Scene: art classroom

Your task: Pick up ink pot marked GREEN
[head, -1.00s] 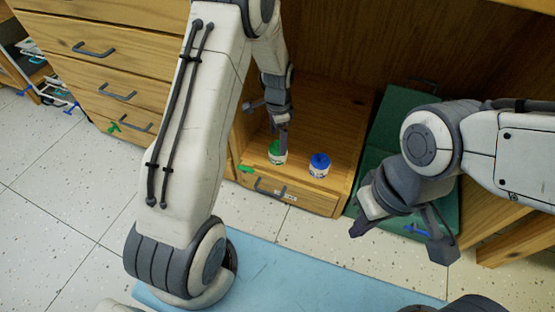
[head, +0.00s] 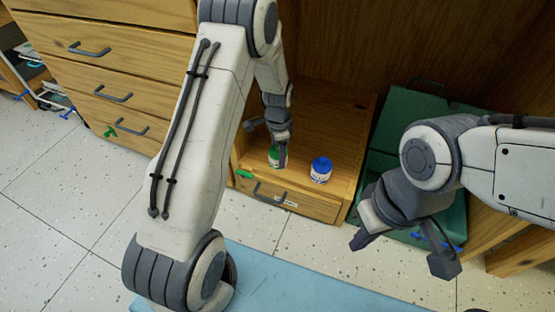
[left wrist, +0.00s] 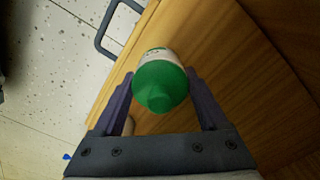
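The ink pot with the green cap (head: 273,158) stands on the wooden surface above a low drawer, left of the blue-capped pot. My left gripper (head: 279,155) reaches down to it from above, with one dark finger in front of its right side. In the left wrist view the green cap (left wrist: 160,85) sits centred between the two fingers (left wrist: 160,80). The fingers lie against both its sides, with no clear gap. The pot's lettering cannot be read. My right gripper (head: 405,247) is open and empty at the right.
A blue-capped ink pot (head: 321,170) stands close to the right of the green one. The low drawer's handle (head: 268,194) is in front. A dark green case (head: 385,150) lies to the right. Wooden drawers (head: 120,80) are at the left, with bare tiled floor before them.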

